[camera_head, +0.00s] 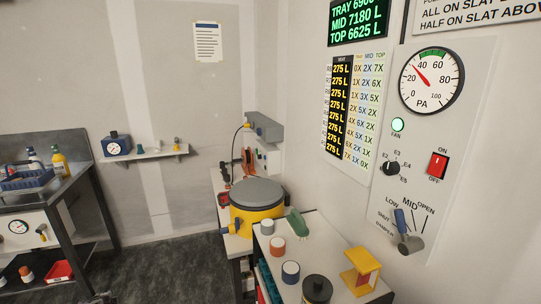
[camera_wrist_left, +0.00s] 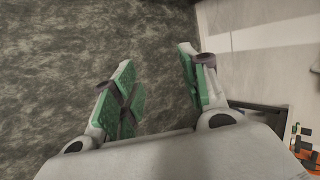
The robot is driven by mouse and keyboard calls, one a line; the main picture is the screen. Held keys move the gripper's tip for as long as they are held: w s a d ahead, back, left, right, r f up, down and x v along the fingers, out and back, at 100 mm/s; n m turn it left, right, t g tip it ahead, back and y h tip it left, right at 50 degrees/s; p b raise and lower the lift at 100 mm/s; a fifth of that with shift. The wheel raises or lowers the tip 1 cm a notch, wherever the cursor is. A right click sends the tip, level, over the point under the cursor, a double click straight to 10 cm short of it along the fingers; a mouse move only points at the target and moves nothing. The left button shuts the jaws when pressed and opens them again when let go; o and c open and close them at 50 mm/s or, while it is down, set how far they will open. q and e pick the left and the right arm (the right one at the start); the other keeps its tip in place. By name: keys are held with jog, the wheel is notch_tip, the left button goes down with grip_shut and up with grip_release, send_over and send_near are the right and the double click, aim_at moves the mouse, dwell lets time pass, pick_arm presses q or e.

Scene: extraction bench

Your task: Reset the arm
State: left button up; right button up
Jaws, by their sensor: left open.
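My left gripper (camera_wrist_left: 158,85) shows in the left wrist view with its two green-padded fingers spread wide. Nothing is between them; dark mottled floor (camera_wrist_left: 60,60) lies behind. Neither arm can be clearly made out in the head view, and my right gripper is not in either view.
A wall panel (camera_head: 480,100) has a gauge and damper lever. A dark workbench (camera_head: 82,182) stands left. Floor between is clear.

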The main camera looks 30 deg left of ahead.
pick_arm(q)
jog(key=s+d+f+n+g+h, duration=0.15)
jog(key=s+d+f, duration=0.25)
jog(key=d+f, duration=0.85)
jog(key=s+d+f+t+h, duration=0.1)
jog(key=s+d+f+h, duration=0.15)
jog(key=d+f, duration=0.95)
jog(key=s+d+f+h, duration=0.1)
jog(key=d+f, duration=0.1)
jog(key=d, duration=1.1)
jog(key=s+d+f+n+h, duration=0.1)
jog(key=d+f+h, duration=0.1)
jog(key=d, duration=1.1)
jog(key=s+d+f+h, duration=0.1)
jog(key=d+f, duration=0.2)
jog(key=d, duration=1)
jog(key=shift+s+d+g+h, duration=0.3)
jog(key=shift+s+d+g, duration=0.05)
jog(key=shift+g, duration=0.1)
jog(key=shift+n, duration=0.25)
dwell(1.0)
